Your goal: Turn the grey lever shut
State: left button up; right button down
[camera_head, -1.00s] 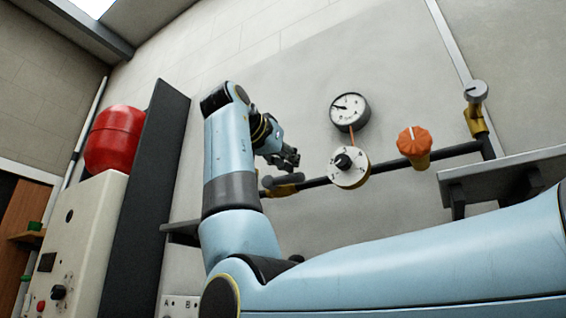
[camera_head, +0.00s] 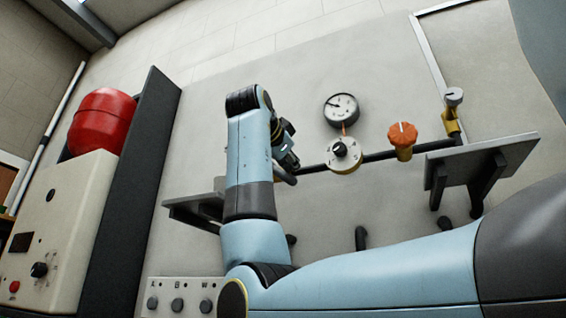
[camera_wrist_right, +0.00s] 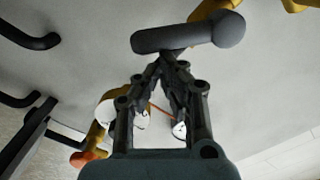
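The grey lever (camera_wrist_right: 190,34) is a thick rounded bar joined to a brass valve body (camera_wrist_right: 218,8) at the top of the right wrist view. In the head view the lever (camera_head: 286,177) is mostly hidden behind my right gripper (camera_head: 289,158). In the wrist view my right gripper (camera_wrist_right: 168,60) has its fingers drawn together at the tips, with nothing seen between them. The tips overlap the lever's lower edge in the picture; I cannot tell whether they touch it. My left gripper is not in view.
Along the dark pipe (camera_head: 378,157) are a white dial with a black knob (camera_head: 342,155), an orange knob (camera_head: 402,135) and a grey-capped brass valve (camera_head: 452,110). A round gauge (camera_head: 341,109) hangs above. A grey shelf (camera_head: 480,160) juts out at right, a dark panel (camera_head: 135,190) at left.

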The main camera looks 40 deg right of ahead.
aim_at(288, 179)
jog(key=f+m, duration=0.1)
jog(key=w+f+m+b, duration=0.1)
jog(key=m, duration=0.1)
jog(key=f+m+b, duration=0.1)
jog(key=shift+w+a, duration=0.2)
jog(key=shift+a, duration=0.05)
jog(key=w+f+m, duration=0.1)
jog(key=w+m+b, duration=0.1)
jog(key=m, duration=0.1)
jog(key=shift+a+f, duration=0.3)
jog(key=shift+f, duration=0.05)
dwell(0.4)
